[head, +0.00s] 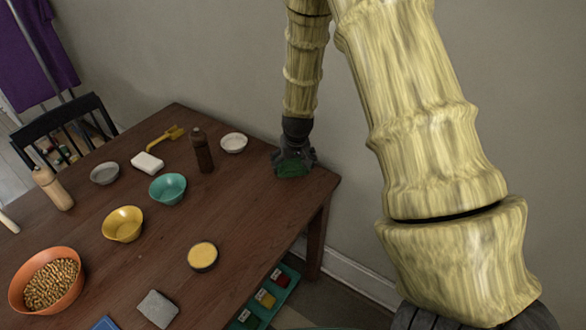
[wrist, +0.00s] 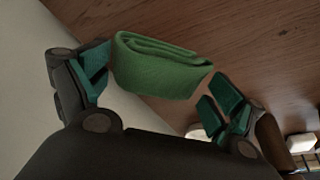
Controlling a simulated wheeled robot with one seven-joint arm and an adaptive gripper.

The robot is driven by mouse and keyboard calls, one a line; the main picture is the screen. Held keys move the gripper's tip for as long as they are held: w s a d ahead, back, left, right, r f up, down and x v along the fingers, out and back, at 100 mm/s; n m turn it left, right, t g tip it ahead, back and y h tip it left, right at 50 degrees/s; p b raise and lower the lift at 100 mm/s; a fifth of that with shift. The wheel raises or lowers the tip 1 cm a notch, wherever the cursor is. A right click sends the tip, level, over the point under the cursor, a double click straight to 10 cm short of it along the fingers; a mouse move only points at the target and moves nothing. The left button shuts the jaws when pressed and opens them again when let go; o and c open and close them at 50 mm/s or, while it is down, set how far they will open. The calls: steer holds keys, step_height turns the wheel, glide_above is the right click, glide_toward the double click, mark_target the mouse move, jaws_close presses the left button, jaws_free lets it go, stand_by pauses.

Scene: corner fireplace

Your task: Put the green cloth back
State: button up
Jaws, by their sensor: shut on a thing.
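The green cloth (wrist: 160,66) is a folded, soft bundle between the teal finger pads of my gripper (wrist: 155,90) in the wrist view. In the head view, my gripper (head: 293,158) points down at the far right corner of the wooden table (head: 245,215). A bit of the green cloth (head: 292,171) shows beneath its fingers there. My gripper is shut on the cloth. I cannot tell whether the cloth touches the tabletop.
A white bowl (head: 234,143) and a dark brown bottle (head: 202,150) stand left of my gripper. A teal bowl (head: 168,189), yellow bowl (head: 123,224) and white block (head: 147,163) are farther left. A green tray (head: 291,286) with coloured items sits below the table's right edge.

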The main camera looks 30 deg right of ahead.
mark_target(293, 169)
steer(key=shift+w+d, duration=0.15)
steer(key=shift+d, duration=0.05)
steer(key=shift+w+d+f, duration=0.1)
steer(key=shift+f+p, duration=0.55)
steer(key=shift+f, duration=1.1)
steer(key=shift+f, duration=0.1)
steer(key=o, duration=0.8)
steer(key=b+v, duration=0.1)
steer(key=v, duration=1.1)
